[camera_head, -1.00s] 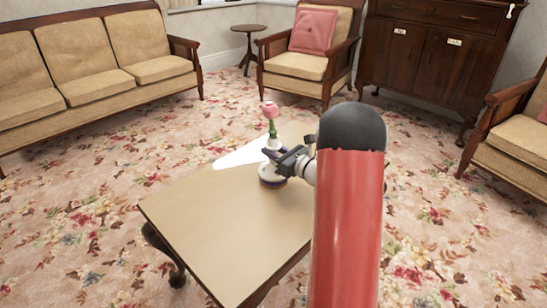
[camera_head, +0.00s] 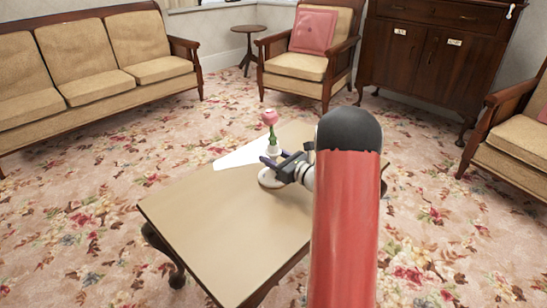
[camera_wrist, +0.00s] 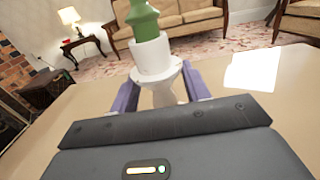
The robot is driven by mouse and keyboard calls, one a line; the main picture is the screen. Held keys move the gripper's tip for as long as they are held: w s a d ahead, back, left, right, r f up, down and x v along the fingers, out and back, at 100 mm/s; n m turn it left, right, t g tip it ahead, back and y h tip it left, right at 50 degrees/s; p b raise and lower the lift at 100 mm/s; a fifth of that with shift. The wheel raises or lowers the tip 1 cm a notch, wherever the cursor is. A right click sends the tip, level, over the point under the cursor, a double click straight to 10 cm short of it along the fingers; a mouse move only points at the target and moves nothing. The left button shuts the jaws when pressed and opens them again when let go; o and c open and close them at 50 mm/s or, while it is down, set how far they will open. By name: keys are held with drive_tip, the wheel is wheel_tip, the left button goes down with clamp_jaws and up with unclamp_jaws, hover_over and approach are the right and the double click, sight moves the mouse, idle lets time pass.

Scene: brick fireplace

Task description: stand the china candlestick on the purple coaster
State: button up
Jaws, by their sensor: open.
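The china candlestick (camera_head: 268,181) stands upright on the table, with a round white foot, a white cup, a green stem and a pink flower-like top. In the wrist view its white cup and green stem (camera_wrist: 153,58) rise between my fingers, the pink top out of frame. My gripper (camera_head: 278,160) is open around the white shaft, one purple finger on each side; the wrist view shows both fingers (camera_wrist: 161,90). I cannot make out the purple coaster now. The candlestick's foot covers the spot where a purple edge showed before.
The tan table top (camera_head: 215,225) is clear at the front and left. A bright white patch (camera_head: 245,155) lies on the table behind the candlestick. A sofa (camera_head: 100,65), an armchair (camera_head: 295,65) and a dark cabinet (camera_head: 425,50) stand well back on the flowered carpet.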

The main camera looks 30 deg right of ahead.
drive_tip(key=v, duration=1.1)
drive_tip(key=shift+s+b, duration=0.3)
drive_tip(key=s+a+r+n+g+y, duration=0.1)
drive_tip(key=s+a+r+n+g, duration=0.1)
drive_tip(key=s+a+n+g, duration=0.35)
drive_tip(key=s+a+r+n+g+y, duration=0.1)
drive_tip(key=s+a+r+n+g, duration=0.15)
drive_tip(key=a+n, duration=0.6)
drive_tip(key=s+a+r+n+g+y, duration=0.1)
drive_tip(key=s+a+r+n+g, duration=0.2)
drive_tip(key=a, duration=0.7)
drive_tip(key=s+d+r+n+h, duration=0.1)
drive_tip(key=s+n+h, duration=0.8)
drive_tip(key=s+n, duration=0.4)
drive_tip(key=shift+s+d+r+n+h, duration=0.15)
drive_tip(key=shift+s+d+n+h, duration=0.2)
drive_tip(key=shift+n, duration=0.45)
drive_tip(key=shift+r, duration=0.1)
drive_tip(key=shift+r+p, duration=0.55)
drive_tip(key=shift+p, duration=0.15)
